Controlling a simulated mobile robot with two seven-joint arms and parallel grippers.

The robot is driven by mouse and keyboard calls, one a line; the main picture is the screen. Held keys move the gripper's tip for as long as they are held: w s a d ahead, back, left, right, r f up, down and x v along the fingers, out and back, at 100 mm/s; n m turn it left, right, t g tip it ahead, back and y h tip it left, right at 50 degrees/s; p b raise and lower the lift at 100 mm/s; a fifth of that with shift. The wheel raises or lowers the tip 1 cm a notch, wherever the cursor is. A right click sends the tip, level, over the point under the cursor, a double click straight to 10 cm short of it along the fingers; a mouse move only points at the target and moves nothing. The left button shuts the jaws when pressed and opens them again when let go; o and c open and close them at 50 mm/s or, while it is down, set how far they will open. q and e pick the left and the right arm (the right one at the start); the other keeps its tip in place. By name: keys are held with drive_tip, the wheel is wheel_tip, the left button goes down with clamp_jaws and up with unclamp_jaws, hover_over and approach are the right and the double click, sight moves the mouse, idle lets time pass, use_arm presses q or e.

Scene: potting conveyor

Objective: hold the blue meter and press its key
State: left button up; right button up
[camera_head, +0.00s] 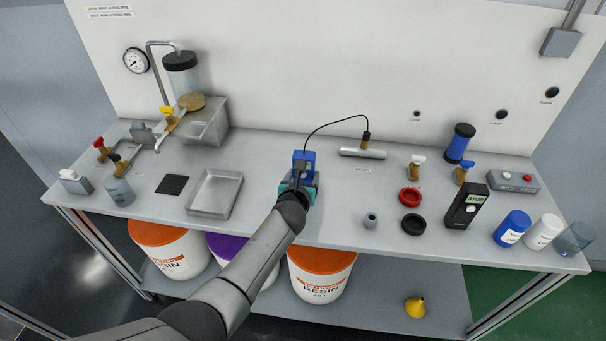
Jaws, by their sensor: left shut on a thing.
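The blue meter (304,157) is at the middle of the bench, its upper part showing above my left gripper. A thin black cable loops from it to a probe (366,137) with a dark top, standing at a grey bar to the right. My left gripper (300,180) is shut on the meter, and its arm reaches up from the bottom left. The hand hides the meter's lower part, and I cannot make out its key. Whether the meter touches the bench cannot be told. My right gripper is not in view.
A metal tray (214,193) and a black pad (172,185) lie left of the meter. A red ring (409,197), a black ring (413,224) and a black device (466,207) stand to the right. Resin buckets (321,272) sit on the shelf below.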

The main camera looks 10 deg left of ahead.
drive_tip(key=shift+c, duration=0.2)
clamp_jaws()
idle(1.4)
